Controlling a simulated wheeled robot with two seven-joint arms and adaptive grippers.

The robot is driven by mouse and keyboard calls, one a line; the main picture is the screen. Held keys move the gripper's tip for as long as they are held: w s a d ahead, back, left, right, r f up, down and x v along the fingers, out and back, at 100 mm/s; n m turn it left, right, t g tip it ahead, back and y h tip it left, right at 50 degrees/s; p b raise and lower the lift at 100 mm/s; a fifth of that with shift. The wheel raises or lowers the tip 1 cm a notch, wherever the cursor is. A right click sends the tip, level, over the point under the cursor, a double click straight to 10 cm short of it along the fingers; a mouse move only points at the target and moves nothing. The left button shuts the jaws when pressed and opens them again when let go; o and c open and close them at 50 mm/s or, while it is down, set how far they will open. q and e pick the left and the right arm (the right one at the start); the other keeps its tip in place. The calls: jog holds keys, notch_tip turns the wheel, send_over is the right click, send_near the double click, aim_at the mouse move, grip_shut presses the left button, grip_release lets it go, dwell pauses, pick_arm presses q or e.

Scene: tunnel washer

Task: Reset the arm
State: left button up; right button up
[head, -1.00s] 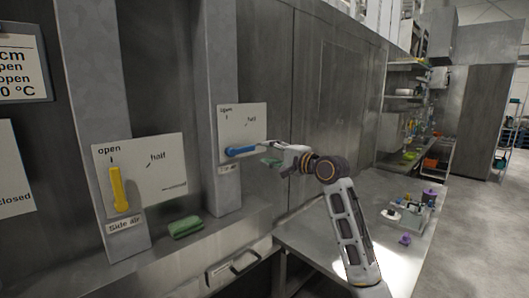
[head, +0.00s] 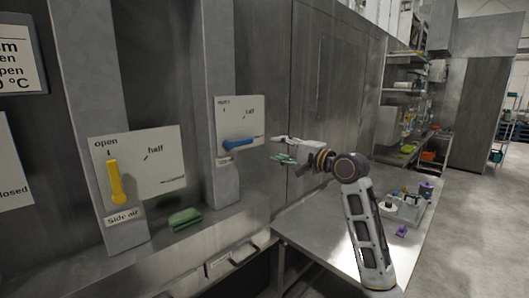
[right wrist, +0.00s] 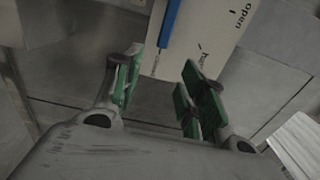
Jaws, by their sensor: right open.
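My right gripper (head: 279,149) is open and empty, held out in front of the metal wall to the right of the blue lever (head: 240,144). A clear gap shows between its fingers and the lever. The blue lever lies nearly level on its white plate (head: 240,112), on the right-hand column. In the right wrist view the green-padded fingers (right wrist: 160,92) are spread apart, with the blue lever (right wrist: 170,22) and its plate beyond them. The left gripper is not in view.
A yellow lever (head: 116,182) hangs upright on the "Side air" plate at left. A green sponge-like block (head: 185,218) lies on the ledge. A metal table (head: 310,232) below my right arm carries several small items at its right side. A handle (head: 230,262) is on the front below the ledge.

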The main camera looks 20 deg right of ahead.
jog(key=s+a+f+n+g+h, duration=0.1)
jog(key=s+a+f+n+g, duration=0.15)
jog(key=f, duration=0.85)
jog(key=s+a+f+n+g+h, duration=0.1)
jog(key=s+a+f+n+g, duration=0.15)
jog(key=f, duration=0.75)
jog(key=s+a+f+n+g+h, duration=0.1)
jog(key=s+a+f+n+g, duration=0.2)
jog(key=f, duration=0.8)
jog(key=s+a+f+n+g+h, duration=0.2)
jog(key=s+f+n+g, duration=0.15)
jog(key=s+f, duration=0.7)
jog(key=s+a+f+n+g+h, duration=0.1)
jog(key=s+a+f+n+g, duration=0.15)
jog(key=s+f+n, duration=0.75)
jog(key=s+f+m, duration=0.3)
jog(key=f, duration=1.2)
jog(key=s+f+m, duration=0.2)
jog(key=s+f, duration=0.2)
jog(key=f, duration=1.1)
jog(key=s+d+f+g, duration=0.1)
jog(key=s+d+f, duration=0.1)
jog(key=s+f, duration=0.8)
jog(key=s+d+f+g, duration=0.1)
jog(key=s+d+f, duration=0.1)
jog(key=s+f, duration=0.8)
jog(key=shift+s, duration=1.15)
